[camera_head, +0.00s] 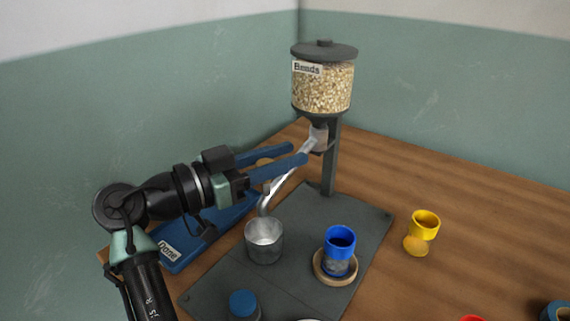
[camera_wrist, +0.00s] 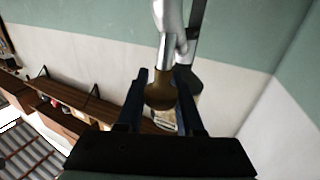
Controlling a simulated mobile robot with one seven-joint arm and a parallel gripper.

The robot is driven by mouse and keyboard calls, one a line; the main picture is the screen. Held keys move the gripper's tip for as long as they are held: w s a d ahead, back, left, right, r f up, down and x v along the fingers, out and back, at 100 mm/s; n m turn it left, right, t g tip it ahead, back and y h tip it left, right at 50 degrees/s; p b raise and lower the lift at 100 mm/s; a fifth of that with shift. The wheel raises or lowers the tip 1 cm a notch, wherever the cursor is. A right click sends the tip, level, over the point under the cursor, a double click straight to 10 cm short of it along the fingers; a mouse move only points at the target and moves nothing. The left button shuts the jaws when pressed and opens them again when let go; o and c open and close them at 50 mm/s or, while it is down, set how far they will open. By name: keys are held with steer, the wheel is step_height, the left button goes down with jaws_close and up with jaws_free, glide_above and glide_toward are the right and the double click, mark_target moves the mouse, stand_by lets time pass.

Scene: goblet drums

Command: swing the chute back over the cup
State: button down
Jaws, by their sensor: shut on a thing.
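The metal chute (camera_head: 284,185) slopes from under the bead hopper (camera_head: 323,85) down to the left. Its lower end hangs above a grey metal cup (camera_head: 264,241), not above the blue goblet (camera_head: 339,242). The blue goblet stands upright in a round wooden ring on the dark mat. My gripper (camera_head: 297,153) reaches in from the left at the upper chute. In the wrist view, my gripper (camera_wrist: 161,88) is shut on a brown knob (camera_wrist: 160,94) on a metal stem.
The dark mat (camera_head: 318,298) carries the hopper's post (camera_head: 331,165). A blue "Done" tray (camera_head: 183,247) lies at the left under my arm. A yellow goblet (camera_head: 421,230) stands right of the mat. A blue-topped object (camera_head: 243,304) is at the front.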

steer(key=shift+a, duration=0.1)
stand_by(0.3)
steer(key=c, duration=0.6)
jaws_free()
steer(key=shift+w, duration=0.1)
steer(key=shift+o, duration=0.2)
steer(key=v, duration=1.3)
steer(key=shift+p, duration=0.35)
